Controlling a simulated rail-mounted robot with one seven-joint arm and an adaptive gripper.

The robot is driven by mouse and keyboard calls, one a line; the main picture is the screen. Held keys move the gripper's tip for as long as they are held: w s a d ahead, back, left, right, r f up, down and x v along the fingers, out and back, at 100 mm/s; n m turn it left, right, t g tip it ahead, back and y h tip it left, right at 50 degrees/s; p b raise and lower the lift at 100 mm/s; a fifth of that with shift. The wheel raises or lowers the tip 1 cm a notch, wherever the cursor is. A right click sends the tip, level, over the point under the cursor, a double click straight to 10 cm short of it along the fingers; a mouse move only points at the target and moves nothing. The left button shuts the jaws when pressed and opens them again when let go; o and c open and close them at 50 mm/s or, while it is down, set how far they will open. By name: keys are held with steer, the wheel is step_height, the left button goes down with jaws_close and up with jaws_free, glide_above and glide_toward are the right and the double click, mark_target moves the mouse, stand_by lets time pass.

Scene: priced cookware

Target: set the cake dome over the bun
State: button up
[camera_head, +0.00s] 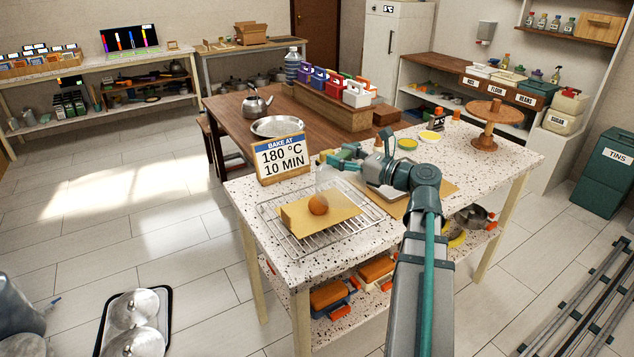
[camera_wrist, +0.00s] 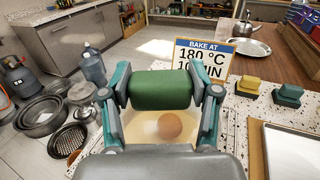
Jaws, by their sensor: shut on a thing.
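The round brown bun (camera_head: 318,205) sits on a tan sheet (camera_head: 340,213) on a wire rack (camera_head: 372,212) at the near left of the speckled table. My gripper (camera_head: 334,158) is above and slightly beyond the bun in the head view. In the wrist view my gripper (camera_wrist: 160,92) is shut on a green barrel-shaped handle (camera_wrist: 160,90). The bun (camera_wrist: 168,125) shows below the handle there, partly covered by it.
A "BAKE AT 180 °C 10 MIN" sign (camera_head: 281,157) stands just behind the rack. A tray (camera_wrist: 292,152) lies right of the rack. A wooden stand (camera_head: 488,122) is at the table's far right. Yellow and green blocks (camera_wrist: 248,85) sit beyond the tray.

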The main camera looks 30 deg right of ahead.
mark_target(364, 195)
steer(key=w, duration=0.1)
steer(key=w+a+f, duration=0.1)
steer(key=w, duration=0.2)
steer(key=shift+a+f, duration=0.15)
steer(key=shift+f, duration=0.2)
steer(key=shift+w+a+f+p, duration=0.25)
steer(key=shift+w+f, duration=0.45)
steer(key=shift+f, duration=0.75)
steer(key=shift+w+a+f+p, duration=0.15)
steer(key=shift+w+f, duration=0.5)
steer(key=shift+f, duration=0.85)
steer(key=shift+w+a+f+p, duration=0.25)
steer(key=shift+w+f, duration=0.45)
steer(key=shift+f, duration=0.75)
steer(key=shift+f, duration=0.15)
steer(key=o, duration=1.2)
steer(key=shift+r, duration=0.2)
steer(key=b+v, duration=0.2)
steer(key=v, duration=1)
steer(key=shift+f, duration=0.1)
